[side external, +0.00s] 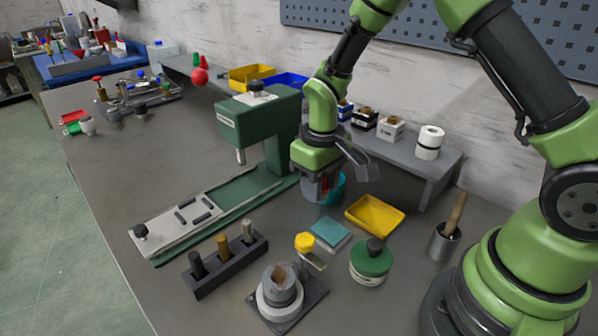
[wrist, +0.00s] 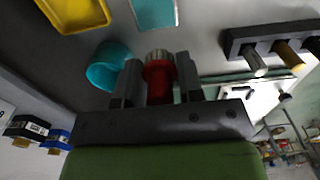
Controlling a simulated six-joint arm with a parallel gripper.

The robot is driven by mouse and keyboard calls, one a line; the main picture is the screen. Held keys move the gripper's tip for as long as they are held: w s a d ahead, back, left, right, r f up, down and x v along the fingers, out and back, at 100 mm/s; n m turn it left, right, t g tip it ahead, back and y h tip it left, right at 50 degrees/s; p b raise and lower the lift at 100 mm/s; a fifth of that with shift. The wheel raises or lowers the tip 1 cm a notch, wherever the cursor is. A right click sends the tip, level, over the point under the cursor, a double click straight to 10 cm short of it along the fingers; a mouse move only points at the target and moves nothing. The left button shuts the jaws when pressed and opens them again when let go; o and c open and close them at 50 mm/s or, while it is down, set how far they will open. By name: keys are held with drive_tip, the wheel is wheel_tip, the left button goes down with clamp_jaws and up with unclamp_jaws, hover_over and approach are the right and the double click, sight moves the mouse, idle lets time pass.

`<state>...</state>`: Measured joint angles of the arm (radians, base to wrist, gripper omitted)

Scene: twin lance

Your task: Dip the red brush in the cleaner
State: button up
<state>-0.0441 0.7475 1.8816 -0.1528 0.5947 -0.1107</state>
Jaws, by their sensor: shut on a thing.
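My gripper (side external: 322,192) is shut on the red brush (wrist: 158,84), one finger on each side of its red body. In the wrist view the brush's pale grey end sticks out past the fingertips (wrist: 158,80). In the side view only a sliver of red shows between the fingers. A teal cup (side external: 339,186) stands right by the fingers, partly hidden by them. In the wrist view the cup (wrist: 100,72) is left of the brush and apart from it in the picture. I see no readable cleaner label; a green-lidded jar (side external: 371,262) stands to the right.
A yellow tray (side external: 375,215) and a teal pad (side external: 330,233) lie near the cup. A green press (side external: 262,130) stands close on the left. A dark block with pegs (side external: 226,264) and a grey round fixture (side external: 280,291) are in front. A shelf with bottles (side external: 390,128) is behind.

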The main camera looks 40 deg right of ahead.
sight(330, 230)
drive_tip(key=s, duration=0.2)
drive_tip(key=shift+s+d+f, duration=0.15)
drive_tip(key=shift+s+d, duration=0.05)
drive_tip(key=shift+s, duration=0.2)
drive_tip(key=shift+f, duration=2.9)
drive_tip(key=shift+f, duration=0.6)
drive_tip(key=shift+r, duration=0.1)
drive_tip(key=shift+r, duration=3.45)
